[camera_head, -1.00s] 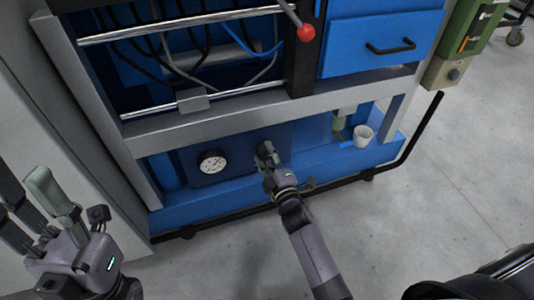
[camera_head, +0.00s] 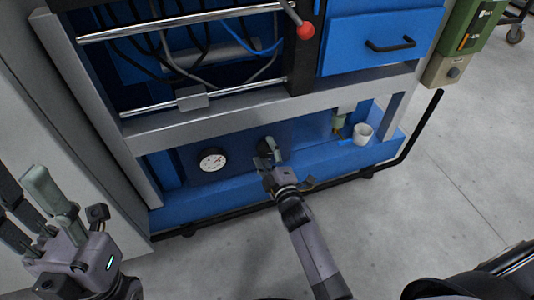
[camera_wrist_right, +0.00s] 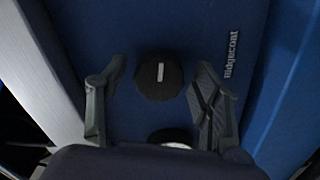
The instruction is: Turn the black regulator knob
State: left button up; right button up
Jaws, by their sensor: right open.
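The black regulator knob (camera_wrist_right: 159,76) is round, with a pale marker line that runs nearly up and down in the right wrist view. It sits on a dark blue panel. My right gripper (camera_wrist_right: 160,66) is open, one finger on each side of the knob, with gaps showing between the fingers and the knob. In the head view my right gripper (camera_head: 268,151) is at the lower blue panel and largely hides the knob. My left gripper (camera_head: 24,185) is at the left edge, away from the panel, with its fingers apart.
A round white gauge (camera_head: 212,160) sits left of my right gripper. A white cup (camera_head: 363,134) stands on the blue ledge to the right. A grey crossbar (camera_head: 260,115) runs above the panel, and a black rail (camera_head: 400,155) runs along the base. Grey floor lies in front.

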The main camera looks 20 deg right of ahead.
jog(key=s, duration=1.2)
jog(key=shift+d+r, duration=0.15)
jog(key=shift+d, duration=0.1)
